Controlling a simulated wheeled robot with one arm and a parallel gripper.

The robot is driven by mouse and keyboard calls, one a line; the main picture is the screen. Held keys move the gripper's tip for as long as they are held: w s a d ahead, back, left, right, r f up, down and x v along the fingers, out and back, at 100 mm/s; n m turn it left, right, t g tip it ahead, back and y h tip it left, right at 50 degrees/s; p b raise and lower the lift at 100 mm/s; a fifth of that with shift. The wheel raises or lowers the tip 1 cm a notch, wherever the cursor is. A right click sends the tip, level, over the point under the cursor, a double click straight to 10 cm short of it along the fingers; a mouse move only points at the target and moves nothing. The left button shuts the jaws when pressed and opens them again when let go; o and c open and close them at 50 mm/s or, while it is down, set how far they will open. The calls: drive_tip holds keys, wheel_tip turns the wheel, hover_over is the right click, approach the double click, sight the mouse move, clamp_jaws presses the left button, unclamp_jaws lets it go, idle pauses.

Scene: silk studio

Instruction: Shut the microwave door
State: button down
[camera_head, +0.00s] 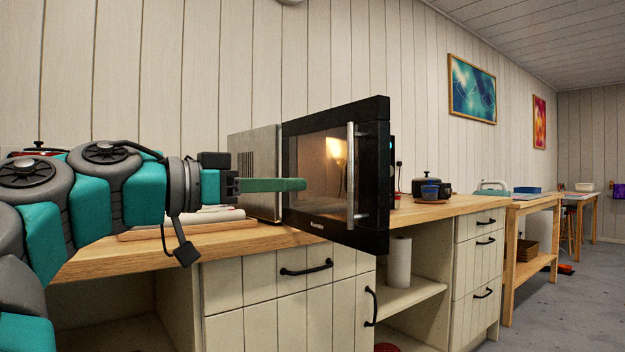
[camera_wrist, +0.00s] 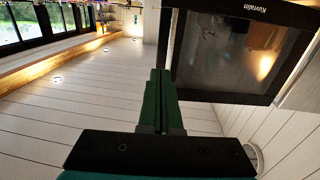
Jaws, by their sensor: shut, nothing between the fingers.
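The microwave has a silver body (camera_head: 256,168) on the wooden counter. Its black door (camera_head: 330,222) stands open, swung out past the counter's front edge. The door's outer face shows a dark window and a vertical silver handle (camera_head: 352,175) near its right edge. In the wrist view the door's outer face (camera_wrist: 222,95) fills the upper right. My gripper (camera_head: 304,184) is shut and empty, with its green fingers pointing right across the left part of the door's outer face. The shut fingers (camera_wrist: 160,73) also show beside the door's edge in the wrist view. I cannot tell whether they touch it.
A paper roll (camera_head: 399,262) stands on the open shelf below. A wooden board (camera_head: 185,229) lies under my arm. The floor (camera_head: 550,310) at the right is mostly clear.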

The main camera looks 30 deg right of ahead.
sight(377, 182)
drive_tip(key=d, duration=1.4)
drive_tip(key=shift+s, duration=0.25)
